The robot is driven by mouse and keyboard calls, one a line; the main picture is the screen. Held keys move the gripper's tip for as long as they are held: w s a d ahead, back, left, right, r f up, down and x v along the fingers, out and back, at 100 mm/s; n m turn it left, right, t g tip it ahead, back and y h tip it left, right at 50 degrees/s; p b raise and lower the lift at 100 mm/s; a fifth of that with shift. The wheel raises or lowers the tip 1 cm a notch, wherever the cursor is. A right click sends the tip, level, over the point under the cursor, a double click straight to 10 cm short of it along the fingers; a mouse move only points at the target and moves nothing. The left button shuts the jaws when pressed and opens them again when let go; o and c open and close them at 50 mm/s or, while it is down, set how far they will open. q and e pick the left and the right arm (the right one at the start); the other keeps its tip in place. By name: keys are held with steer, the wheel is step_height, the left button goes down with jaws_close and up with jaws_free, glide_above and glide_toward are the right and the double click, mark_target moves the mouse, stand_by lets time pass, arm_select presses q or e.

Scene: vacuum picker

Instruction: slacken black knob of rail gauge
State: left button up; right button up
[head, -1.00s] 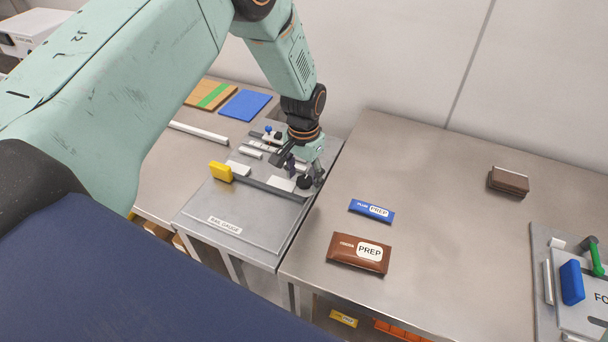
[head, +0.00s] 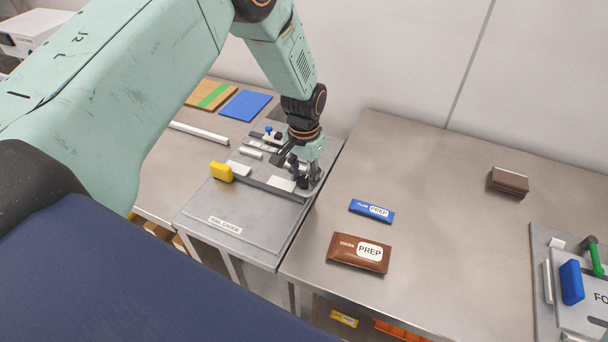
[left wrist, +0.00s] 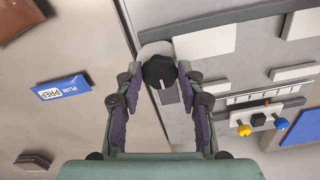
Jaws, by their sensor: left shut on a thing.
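The rail gauge (head: 255,218) is a grey plate with a "RAIL GAUGE" label and a rail across it, on the left bench. Its black knob (left wrist: 158,71) sits at the rail's right end in the head view and has a pale line on top. My left gripper (head: 303,180) points down at that end. In the left wrist view, the fingers of my left gripper (left wrist: 160,85) stand on both sides of the knob and are shut on it. In the head view the fingers mostly hide the knob. My right gripper is in neither view.
A yellow block (head: 221,171) stands at the rail's left end. Small blue and black knobs (head: 268,130) sit at the plate's back. On the right bench lie a blue packet (head: 371,210) and a brown packet (head: 358,253). The bench middle is clear.

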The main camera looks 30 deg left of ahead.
arm_select(q)
steer(key=n+p, duration=0.1)
steer(key=n, duration=0.4)
steer(key=shift+d+n, duration=0.1)
steer(key=shift+n, duration=0.3)
steer(key=n+p, duration=0.1)
steer(key=n, duration=0.5)
steer(key=shift+d, duration=0.1)
steer(key=n+p, duration=0.1)
steer(key=n, duration=0.5)
steer(key=shift+n, duration=0.3)
steer(key=n, duration=0.5)
steer(key=shift+w+f+p, duration=0.1)
steer(key=shift+w+p, duration=0.05)
steer(key=shift+p, duration=0.15)
steer(key=shift+n, duration=0.3)
steer(key=o, duration=1.2)
steer(key=shift+w, duration=0.1)
steer(key=shift+c, duration=0.2)
